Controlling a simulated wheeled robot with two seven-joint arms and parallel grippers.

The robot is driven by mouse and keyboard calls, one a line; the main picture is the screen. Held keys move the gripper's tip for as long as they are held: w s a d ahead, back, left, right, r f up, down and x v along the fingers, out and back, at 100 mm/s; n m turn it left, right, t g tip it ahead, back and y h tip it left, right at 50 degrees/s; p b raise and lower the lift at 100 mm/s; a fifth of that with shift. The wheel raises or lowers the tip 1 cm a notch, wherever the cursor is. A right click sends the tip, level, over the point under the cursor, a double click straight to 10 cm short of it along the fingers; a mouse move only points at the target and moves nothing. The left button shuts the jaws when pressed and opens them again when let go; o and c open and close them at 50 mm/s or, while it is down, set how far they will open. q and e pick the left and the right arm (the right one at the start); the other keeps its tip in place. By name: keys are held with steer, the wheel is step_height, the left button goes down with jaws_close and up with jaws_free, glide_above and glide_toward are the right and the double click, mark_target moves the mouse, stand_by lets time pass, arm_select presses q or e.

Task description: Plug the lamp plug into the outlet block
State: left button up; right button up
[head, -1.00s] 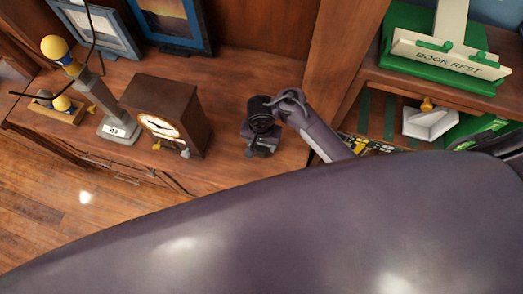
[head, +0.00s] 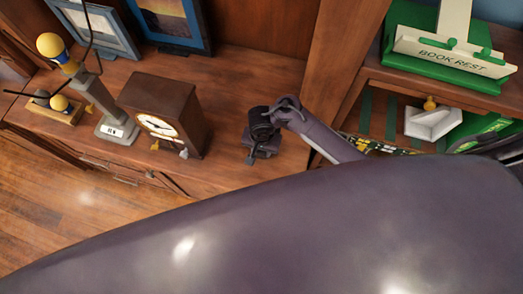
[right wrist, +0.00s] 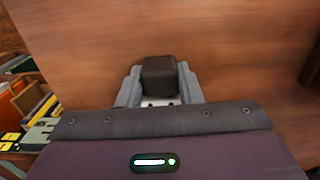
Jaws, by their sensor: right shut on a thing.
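My right gripper (head: 259,148) reaches down to the brown wooden shelf top, right of the clock, in the head view. In the right wrist view its grey fingers (right wrist: 160,97) are shut on a dark brown block-shaped thing (right wrist: 158,74), which I take to be the plug. The dark wrist hides most of this spot in the head view. I cannot make out a cord or the outlet block in either view. My left gripper is not in view.
A brown clock (head: 162,112) stands left of the gripper, with a grey post (head: 95,95) bearing a yellow ball beyond it. An upright wood panel (head: 343,60) stands to the right, then a green book rest (head: 450,60). Bare shelf lies between clock and gripper.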

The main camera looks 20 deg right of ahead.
steer(key=shift+c, duration=1)
steer(key=shift+s+a+r, duration=0.2)
steer(key=shift+r, duration=0.35)
step_height(320, 180, up, 6)
steer(key=shift+f+p, duration=0.15)
steer(key=shift+p, duration=1.1)
steer(key=s+a+b, duration=0.6)
steer(key=s+a, duration=0.5)
steer(key=s, duration=0.5)
steer(key=shift+s, duration=0.1)
